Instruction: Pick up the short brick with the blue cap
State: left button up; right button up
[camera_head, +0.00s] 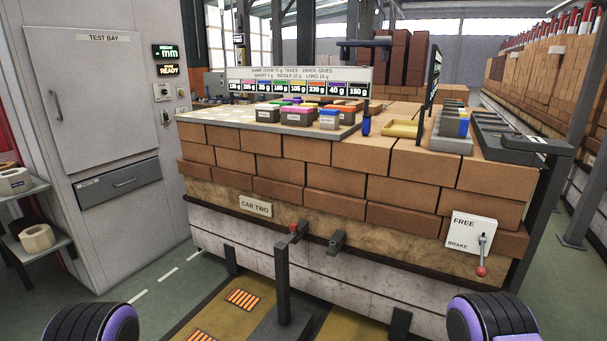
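A small pale block with a blue cap (329,119) stands near the front edge of the grey board (215,120) on top of the brick stack. The small label on its front is hard to read. Neither of my grippers shows; only rounded black and purple parts of my arms show at the bottom corners.
A sign with coloured weight labels (300,82) stands behind the blocks. A blue upright thing (366,125) and a yellow tray (401,129) are to the right. A brake lever box (470,242) sticks out from the front. A post (283,275) stands before the car.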

aim_at(329, 119)
jog(key=i, duration=1.7)
jog(key=z, duration=0.9)
